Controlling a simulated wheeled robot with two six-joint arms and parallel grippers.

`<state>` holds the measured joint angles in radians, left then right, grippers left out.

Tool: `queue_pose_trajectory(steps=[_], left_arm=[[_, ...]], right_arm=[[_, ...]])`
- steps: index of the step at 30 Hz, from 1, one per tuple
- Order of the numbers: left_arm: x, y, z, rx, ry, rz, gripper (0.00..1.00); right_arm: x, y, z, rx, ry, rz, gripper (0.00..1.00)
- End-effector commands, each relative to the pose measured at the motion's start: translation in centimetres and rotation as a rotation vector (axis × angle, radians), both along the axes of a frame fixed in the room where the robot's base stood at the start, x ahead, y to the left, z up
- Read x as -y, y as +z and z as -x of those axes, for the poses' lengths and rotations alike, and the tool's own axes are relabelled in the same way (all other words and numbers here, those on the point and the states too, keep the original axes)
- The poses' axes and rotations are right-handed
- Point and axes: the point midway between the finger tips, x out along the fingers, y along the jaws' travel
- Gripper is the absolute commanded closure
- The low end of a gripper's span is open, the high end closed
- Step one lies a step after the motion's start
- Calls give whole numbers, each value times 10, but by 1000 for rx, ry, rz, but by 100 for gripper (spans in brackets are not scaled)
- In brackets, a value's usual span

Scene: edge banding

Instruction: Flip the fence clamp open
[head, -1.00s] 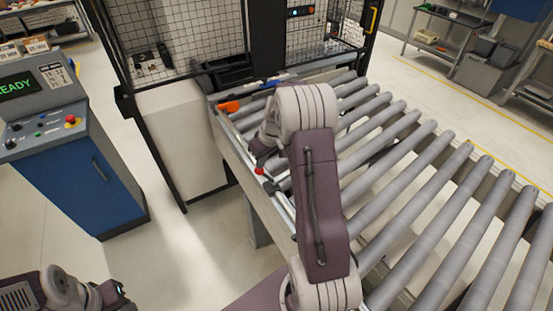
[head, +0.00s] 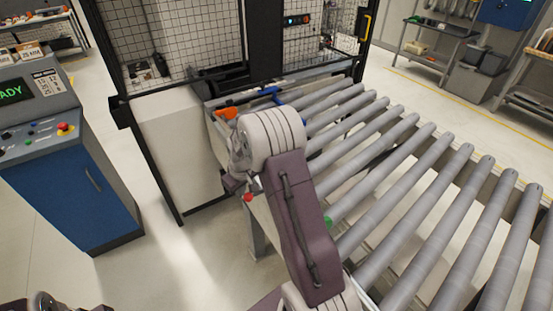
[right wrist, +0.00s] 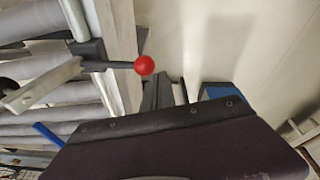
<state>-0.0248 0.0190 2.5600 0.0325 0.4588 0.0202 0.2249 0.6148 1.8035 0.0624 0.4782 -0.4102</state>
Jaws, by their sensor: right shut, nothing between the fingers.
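The fence clamp shows as a dark lever with a red ball knob (head: 248,197) at the left edge of the roller conveyor. In the right wrist view the red knob (right wrist: 144,65) ends a dark lever that juts sideways from a dark bracket (right wrist: 88,50) on the rail. My right gripper (right wrist: 167,92) is shut and empty, its dark fingertips just below and right of the knob, with no clear contact. In the head view my right arm hides most of the clamp and gripper. Only a piece of my left arm shows at the bottom left; its gripper is out of frame.
The roller conveyor (head: 400,190) fills the right side. An orange part (head: 228,112) and a blue part (head: 270,91) sit at its far end, before a mesh cage (head: 180,40). A blue control console (head: 75,190) stands left, with open floor between.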

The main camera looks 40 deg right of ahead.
Motion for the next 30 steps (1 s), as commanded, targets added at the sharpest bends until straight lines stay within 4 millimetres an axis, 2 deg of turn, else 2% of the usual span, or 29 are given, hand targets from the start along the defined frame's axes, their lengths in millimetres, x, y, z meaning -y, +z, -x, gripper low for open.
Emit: queue_pose_trajectory(steps=[3, 9, 24, 27, 30], left_arm=[[0, -7, 0, 0, 0, 0, 64], [0, -10, 0, 0, 0, 0, 64], [0, -10, 0, 0, 0, 0, 64], [0, -8, 0, 0, 0, 0, 64], [0, 5, 0, 0, 0, 0, 64]], right_arm=[[-3, -9, 0, 0, 0, 0, 100], [-5, -15, 0, 0, 0, 0, 100], [-5, -16, -1, 0, 0, 0, 100], [-5, -13, -1, 0, 0, 0, 100], [-7, 1, -3, 1, 1, 0, 100]])
